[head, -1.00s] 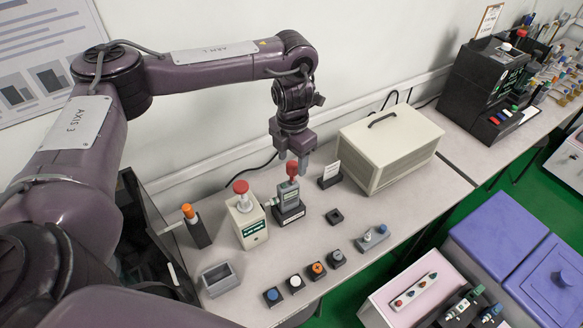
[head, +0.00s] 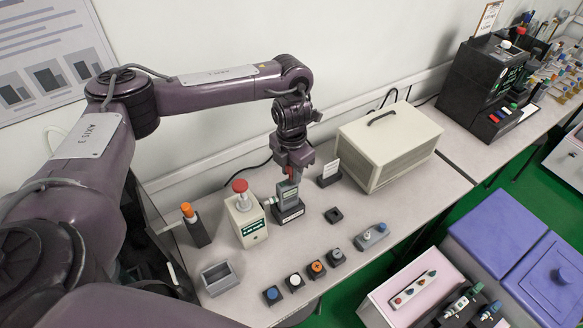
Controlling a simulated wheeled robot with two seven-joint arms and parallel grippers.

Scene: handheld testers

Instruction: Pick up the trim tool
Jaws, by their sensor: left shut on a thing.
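My left gripper (head: 291,176) points down at the dark stand (head: 288,214) that carries a grey handheld tester (head: 286,195). It is shut on the red-topped tool (head: 290,171) there, whose red top is mostly hidden by the fingers. I take this for the trim tool, but cannot be sure. Whether its lower end is clear of the stand cannot be told. My right gripper is not in view.
Left of it stand a cream box with a red button (head: 241,187) and an orange-topped item in a black holder (head: 187,210). A cream case (head: 388,145) is at right. Small knobs (head: 317,267) and a grey tray (head: 218,277) lie in front.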

